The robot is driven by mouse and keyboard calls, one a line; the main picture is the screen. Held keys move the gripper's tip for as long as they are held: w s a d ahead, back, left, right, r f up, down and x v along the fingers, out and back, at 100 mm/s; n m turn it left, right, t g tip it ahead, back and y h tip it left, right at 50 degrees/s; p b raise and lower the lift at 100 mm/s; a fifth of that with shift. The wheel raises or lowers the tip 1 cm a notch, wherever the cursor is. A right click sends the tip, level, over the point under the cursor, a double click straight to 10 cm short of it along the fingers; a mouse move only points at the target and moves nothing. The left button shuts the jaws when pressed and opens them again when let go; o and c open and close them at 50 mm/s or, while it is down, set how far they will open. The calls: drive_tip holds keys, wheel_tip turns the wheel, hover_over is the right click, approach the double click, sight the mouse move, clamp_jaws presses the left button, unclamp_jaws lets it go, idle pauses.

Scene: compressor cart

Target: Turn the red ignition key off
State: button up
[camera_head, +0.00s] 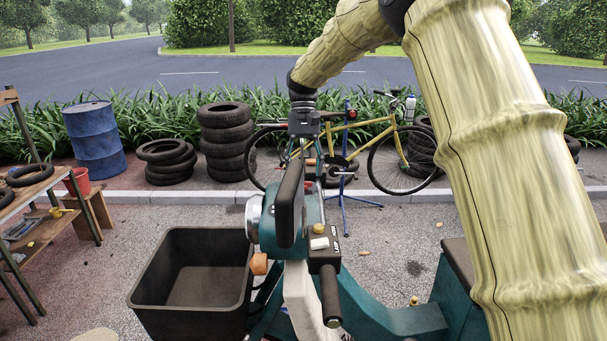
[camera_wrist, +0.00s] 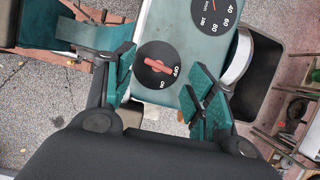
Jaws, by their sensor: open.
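The red ignition key (camera_wrist: 157,65) sits on a round black dial (camera_wrist: 148,76) marked OFF and ON, set in a teal panel (camera_wrist: 165,28). The key's bar slants from upper left to lower right, its lower-right end close to the OFF lettering. In the wrist view my gripper (camera_wrist: 161,72) is open, one teal-padded finger on each side of the dial, with visible gaps to the key. Whether the fingertips are at the key's height is unclear. In the head view my gripper (camera_head: 304,140) points down over the teal vehicle (camera_head: 380,315); a black mirror-like plate partly blocks the view.
A gauge (camera_wrist: 215,15) is beside the key dial. A handlebar grip (camera_head: 330,295), switch box and black plate (camera_head: 290,203) stand close to my gripper. A black bin (camera_head: 150,290) is at the left. A yellow bicycle (camera_head: 375,135) and stacked tyres (camera_head: 226,140) are behind.

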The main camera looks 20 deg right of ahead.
drive_tip(key=d+v, duration=0.1)
drive_tip(key=v, duration=0.9)
drive_tip(key=shift+w, duration=0.15)
drive_tip(key=shift+f, duration=0.1)
